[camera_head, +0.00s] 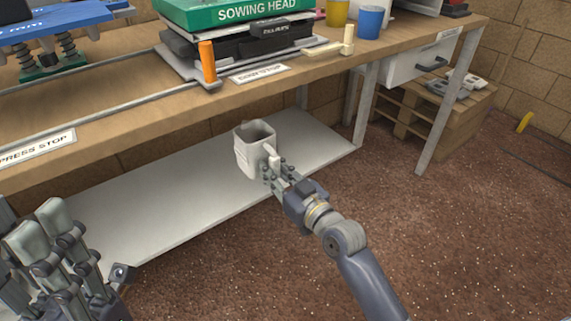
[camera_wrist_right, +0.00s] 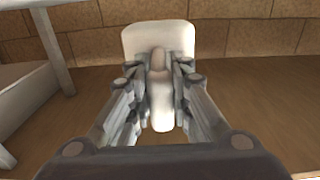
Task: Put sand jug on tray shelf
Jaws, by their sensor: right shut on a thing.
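The sand jug (camera_head: 252,154) is a pale grey-white, open-topped jug. It is upright at the low white shelf (camera_head: 205,205) under the bench; I cannot tell whether its base touches the shelf. My right gripper (camera_head: 277,171) is shut on the jug's handle from the front right. In the right wrist view the jug (camera_wrist_right: 158,38) stands ahead, with its handle between the fingers of the gripper (camera_wrist_right: 160,85). My left gripper (camera_head: 62,245) is at the lower left, apart from the jug, with its fingertips seemingly spread.
The wooden bench top (camera_head: 120,105) overhangs the shelf. An orange-handled lever (camera_head: 207,62) and a green sowing head (camera_head: 240,10) are above. Bench legs (camera_head: 440,110) stand to the right, before a wooden pallet (camera_head: 432,118). Bare shelf extends left of the jug; the brown floor in front is clear.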

